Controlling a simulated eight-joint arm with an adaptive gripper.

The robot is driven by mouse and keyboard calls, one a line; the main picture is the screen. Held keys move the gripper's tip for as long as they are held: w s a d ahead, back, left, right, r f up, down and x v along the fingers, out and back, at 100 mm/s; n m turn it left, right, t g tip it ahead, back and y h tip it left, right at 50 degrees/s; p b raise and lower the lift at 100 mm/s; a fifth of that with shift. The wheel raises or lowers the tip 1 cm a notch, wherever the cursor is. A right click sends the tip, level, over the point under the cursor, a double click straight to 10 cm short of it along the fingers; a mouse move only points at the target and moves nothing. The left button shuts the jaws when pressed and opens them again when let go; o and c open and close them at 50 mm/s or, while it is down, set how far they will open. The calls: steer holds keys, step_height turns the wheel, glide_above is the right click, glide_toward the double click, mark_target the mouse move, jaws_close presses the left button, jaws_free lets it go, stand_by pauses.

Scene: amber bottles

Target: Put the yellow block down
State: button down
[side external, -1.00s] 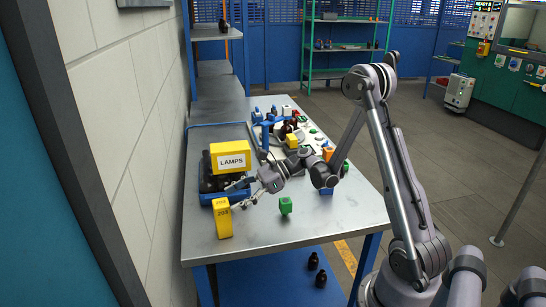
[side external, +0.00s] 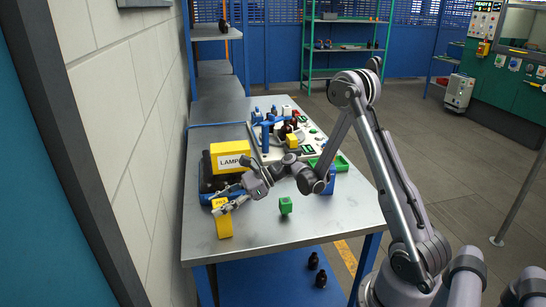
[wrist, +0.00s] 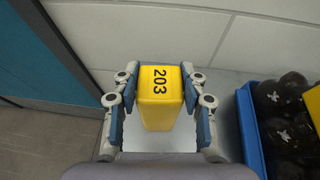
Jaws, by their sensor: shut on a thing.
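The yellow block (side external: 223,226), marked 203, stands upright at the near left of the steel table, close to its edge. My gripper (side external: 219,206) reaches it from the right, with its fingers around the block's upper part. In the wrist view the yellow block (wrist: 161,108) lies between the two fingers of my gripper (wrist: 158,88), which are shut on its sides. The block's base looks to be on or very near the table; I cannot tell which.
A blue tray (wrist: 247,134) with dark bottles and a yellow LAMPS box (side external: 230,154) stands just behind the block. A green block (side external: 286,206) stands to the right. The near middle is clear.

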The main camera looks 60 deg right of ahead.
steer(key=shift+r, duration=0.1)
steer(key=shift+r, duration=0.5)
step_height(320, 180, up, 3)
steer(key=shift+s+d+r, duration=0.1)
steer(key=shift+d+r, duration=0.05)
steer(key=w+r+v, duration=0.1)
steer(key=r+v, duration=0.1)
steer(key=v, duration=1)
steer(key=w+d+r+m+t+h, duration=0.1)
steer(key=d+r+m+t+h, duration=0.2)
steer(key=d, duration=0.7)
steer(key=d+m+h, duration=0.4)
steer(key=d, duration=0.5)
steer(key=w+d+r+m+t+h, duration=0.1)
steer(key=d+r+m+t+h, duration=0.2)
steer(key=d, duration=0.7)
steer(key=w+a+f+g, duration=0.1)
steer(key=w+a+f, duration=0.3)
steer(key=w+f, duration=0.6)
steer(key=shift+a+f+h, duration=0.2)
steer(key=shift+f+h, duration=0.1)
steer(key=shift+f, duration=0.85)
steer(key=shift+f, duration=0.6)
